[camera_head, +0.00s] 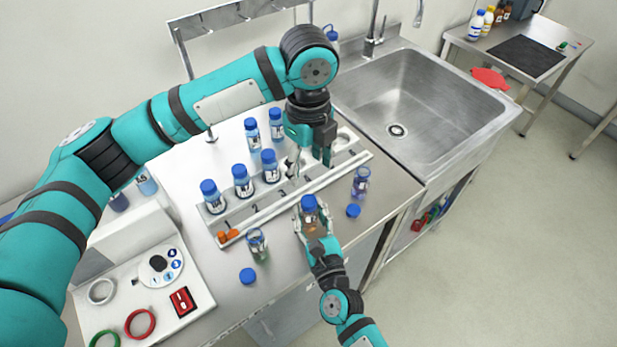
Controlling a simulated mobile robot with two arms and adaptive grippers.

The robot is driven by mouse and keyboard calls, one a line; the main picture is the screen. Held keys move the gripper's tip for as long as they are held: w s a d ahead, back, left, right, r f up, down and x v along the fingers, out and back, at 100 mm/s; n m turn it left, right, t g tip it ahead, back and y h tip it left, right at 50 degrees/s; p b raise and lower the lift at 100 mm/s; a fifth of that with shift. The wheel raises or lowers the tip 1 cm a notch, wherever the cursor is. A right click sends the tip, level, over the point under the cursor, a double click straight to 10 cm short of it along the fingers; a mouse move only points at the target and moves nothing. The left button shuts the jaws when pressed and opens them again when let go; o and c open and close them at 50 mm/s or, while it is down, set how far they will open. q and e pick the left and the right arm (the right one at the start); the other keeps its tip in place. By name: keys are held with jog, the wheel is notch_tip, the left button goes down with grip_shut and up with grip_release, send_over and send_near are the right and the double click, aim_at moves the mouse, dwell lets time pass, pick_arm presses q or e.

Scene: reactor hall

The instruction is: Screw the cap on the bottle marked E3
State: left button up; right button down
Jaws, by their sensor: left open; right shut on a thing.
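A small bottle (310,214) with a blue cap (308,201) on its top stands upright in front of the rack. My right gripper (311,220) is shut around this bottle's body. My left gripper (310,163) is open, pointing down over the rack, behind and above the held bottle. An uncapped bottle (257,245) stands at the front, with a loose blue cap (248,276) near it. Another bottle (361,182) stands to the right, with a loose blue cap (353,211) in front of it. The labels are too small to read, so I cannot tell which is E3.
Several blue-capped bottles stand in and behind the numbered rack (318,186). Small orange pieces (228,236) lie at its left end. A sink (415,95) is at the right.

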dwell(0.3)
jog(key=c, duration=0.8)
grip_release()
jog(key=v, duration=1.2)
